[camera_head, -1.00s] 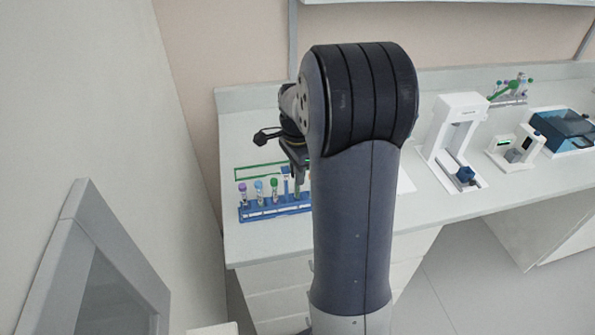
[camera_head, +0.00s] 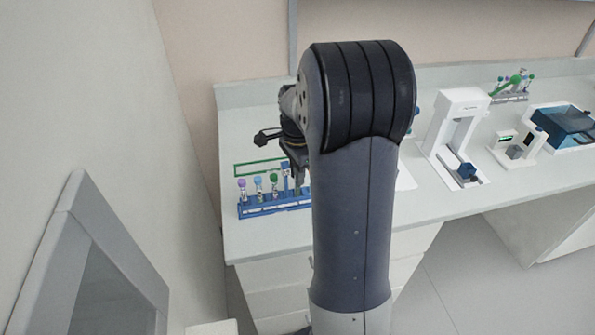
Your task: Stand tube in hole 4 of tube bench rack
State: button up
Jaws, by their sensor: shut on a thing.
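The blue tube bench rack (camera_head: 262,210) lies on the counter at left. Its right end is hidden behind my arm. Tubes with a purple cap (camera_head: 241,183), a light blue cap (camera_head: 258,181) and a green cap (camera_head: 273,178) stand upright in its left part. My gripper (camera_head: 299,183) is over the rack's right part, partly hidden by my arm. It is shut on a tube, but the tube itself is too small and covered to make out. Whether that tube touches the rack cannot be told.
A green-edged outline (camera_head: 255,169) lies behind the rack. A white stand device (camera_head: 458,125), a small white instrument (camera_head: 515,148), a blue-lidded box (camera_head: 566,127) and a grey rack of tubes (camera_head: 511,95) stand to the right.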

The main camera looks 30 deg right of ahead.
jog(key=shift+f, duration=0.15)
jog(key=o, duration=0.9)
notch_tip(320, 180, up, 11)
jog(key=shift+f+b, duration=0.1)
jog(key=shift+b, duration=0.25)
dwell(0.7)
notch_tip(320, 180, down, 11)
jog(key=shift+r+p, duration=0.15)
jog(key=shift+p, duration=0.25)
jog(key=shift+r, duration=0.4)
